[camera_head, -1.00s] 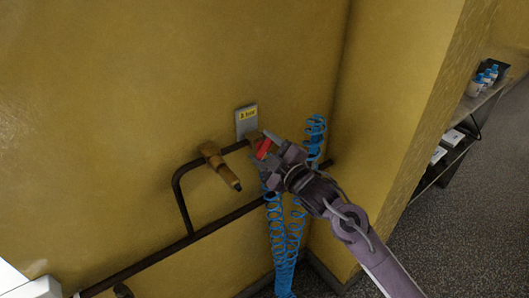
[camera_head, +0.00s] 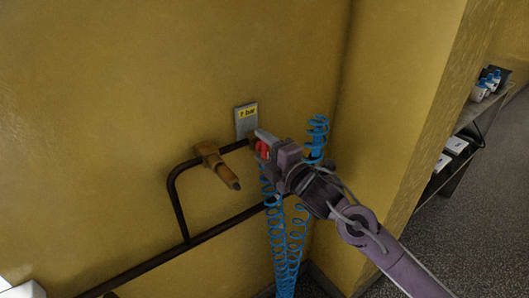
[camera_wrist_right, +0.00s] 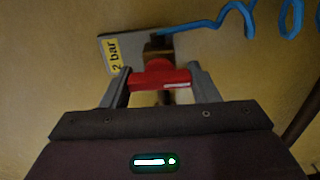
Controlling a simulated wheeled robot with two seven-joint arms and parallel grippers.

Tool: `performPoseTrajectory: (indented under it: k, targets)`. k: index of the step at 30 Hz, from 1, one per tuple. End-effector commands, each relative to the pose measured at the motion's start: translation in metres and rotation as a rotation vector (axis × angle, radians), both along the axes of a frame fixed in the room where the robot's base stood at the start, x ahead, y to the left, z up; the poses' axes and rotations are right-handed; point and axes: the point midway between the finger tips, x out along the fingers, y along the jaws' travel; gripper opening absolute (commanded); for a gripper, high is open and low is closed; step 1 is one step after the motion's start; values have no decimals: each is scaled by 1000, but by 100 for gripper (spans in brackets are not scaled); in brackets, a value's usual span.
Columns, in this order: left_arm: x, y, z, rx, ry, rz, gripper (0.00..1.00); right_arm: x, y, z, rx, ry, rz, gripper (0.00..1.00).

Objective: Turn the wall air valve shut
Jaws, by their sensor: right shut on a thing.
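The wall air valve has a red handle (camera_head: 262,149) and sits at the right end of a dark pipe, just below a grey plate with a yellow bar label (camera_head: 247,113). My right gripper (camera_head: 264,145) is shut on the red handle. In the right wrist view the red handle (camera_wrist_right: 160,77) lies level between the two fingertips, one at each end. A brass valve body (camera_wrist_right: 157,51) shows behind it, and the label reads "2 bar". The gripper hides part of the valve in the head view. My left gripper is out of view.
A dark pipe (camera_head: 215,232) runs along the yellow wall. A brass fitting (camera_head: 215,163) juts out left of the valve. Coiled blue hoses (camera_head: 279,235) hang below and beside the gripper. A wall corner stands close on the right, with a shelf (camera_head: 462,140) beyond.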

Motion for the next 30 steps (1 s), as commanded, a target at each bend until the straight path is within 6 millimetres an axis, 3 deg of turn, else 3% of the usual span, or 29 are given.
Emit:
performPoseTrajectory:
  k: [16, 17, 21, 30]
  targets:
    - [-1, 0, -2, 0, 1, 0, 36, 0, 0, -2, -24, -11, 1, 32]
    - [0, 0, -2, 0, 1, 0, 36, 0, 0, -2, -24, -11, 1, 58]
    - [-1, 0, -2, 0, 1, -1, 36, 0, 0, -2, -22, -11, 1, 76]
    - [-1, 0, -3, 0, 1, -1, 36, -1, -1, -1, -20, -12, 0, 76]
